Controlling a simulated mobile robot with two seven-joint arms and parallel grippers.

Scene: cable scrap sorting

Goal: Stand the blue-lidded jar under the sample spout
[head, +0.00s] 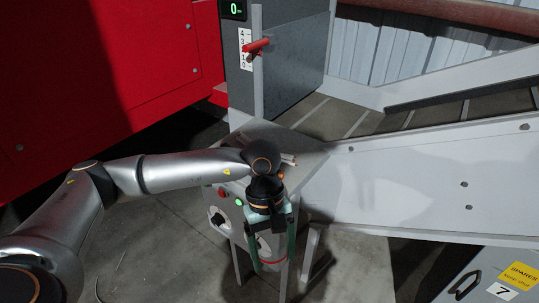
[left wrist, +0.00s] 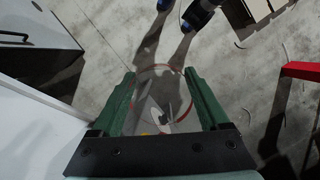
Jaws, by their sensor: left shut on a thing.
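My left gripper (head: 271,240) points down in front of a small grey control stand. Its green fingers are closed on the sides of a clear jar (head: 270,262) with a thin red ring. In the left wrist view the jar (left wrist: 158,100) shows between the fingers (left wrist: 163,103), with the red ring and some dark and pale bits seen through it. No blue lid can be made out; the gripper hides part of the jar. I cannot pick out the sample spout with certainty. My right gripper is not in view.
The control stand has a green button (head: 239,202) and a red button (head: 222,192). Behind it are a grey cabinet (head: 290,60) with a red lever (head: 257,46) and a red machine (head: 110,70). A grey chute (head: 420,185) lies right; a spares case (head: 490,280) sits lower right.

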